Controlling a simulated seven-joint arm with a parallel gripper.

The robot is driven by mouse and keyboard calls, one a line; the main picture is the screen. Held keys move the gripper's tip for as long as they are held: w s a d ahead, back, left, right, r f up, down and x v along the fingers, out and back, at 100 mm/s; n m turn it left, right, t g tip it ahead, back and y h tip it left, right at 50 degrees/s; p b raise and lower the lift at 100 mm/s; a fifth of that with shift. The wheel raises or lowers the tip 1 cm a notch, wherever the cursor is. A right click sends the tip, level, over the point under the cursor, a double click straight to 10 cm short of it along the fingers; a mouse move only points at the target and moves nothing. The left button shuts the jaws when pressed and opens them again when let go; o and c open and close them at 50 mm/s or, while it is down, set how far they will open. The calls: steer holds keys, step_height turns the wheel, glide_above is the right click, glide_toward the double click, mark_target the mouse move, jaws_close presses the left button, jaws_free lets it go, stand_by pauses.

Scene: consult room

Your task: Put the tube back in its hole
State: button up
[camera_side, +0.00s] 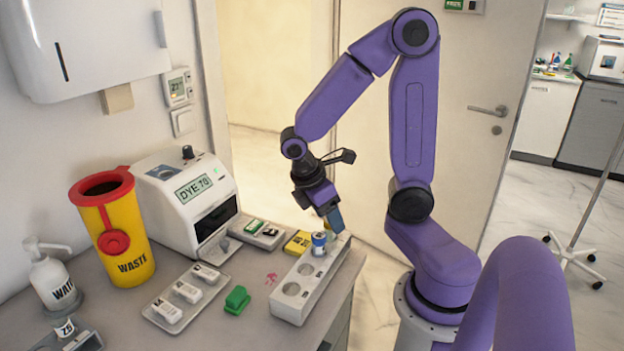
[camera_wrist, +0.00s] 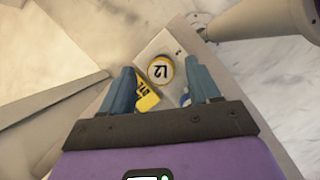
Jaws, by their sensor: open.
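A white rack (camera_side: 293,306) with round holes stands along the table's right edge. Two holes at its near end look empty. A tube with a blue cap (camera_side: 319,240) stands in the rack, beside my gripper's fingers. In the wrist view, a round yellow-rimmed top marked L2 (camera_wrist: 160,70) lies between my fingertips, over the pale rack end. A bit of blue (camera_wrist: 185,99) shows by the right finger, mostly hidden. My gripper (camera_side: 335,221) points down over the rack's far end, open; its blue fingers are apart in the wrist view (camera_wrist: 160,76), with nothing visibly gripped.
A yellow box (camera_side: 298,243) lies left of the rack. A green clip-like object (camera_side: 237,300), a tray of white pieces (camera_side: 158,317), a DYE 70 machine (camera_side: 172,200), a yellow waste bin (camera_side: 122,245) and a pump bottle (camera_side: 52,280) fill the left. Pink stains mark the table.

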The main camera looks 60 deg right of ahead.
steer(key=v, duration=1.5)
steer(key=shift+r, duration=0.2)
steer(key=shift+a+f, duration=0.1)
steer(key=shift+a, duration=0.1)
steer(key=s+a+f+t+y, duration=0.1)
steer(key=s+a+f+y, duration=0.1)
steer(key=s+a+f, duration=0.2)
steer(key=s+a+f+n+t+y, duration=0.1)
steer(key=s+a+f, duration=0.3)
steer(key=s, duration=0.5)
step_height(320, 180, down, 2)
steer(key=shift+f+t+y, duration=0.1)
steer(key=shift+t+y, duration=0.2)
steer(key=shift+y, duration=0.2)
steer(key=shift+a, duration=0.1)
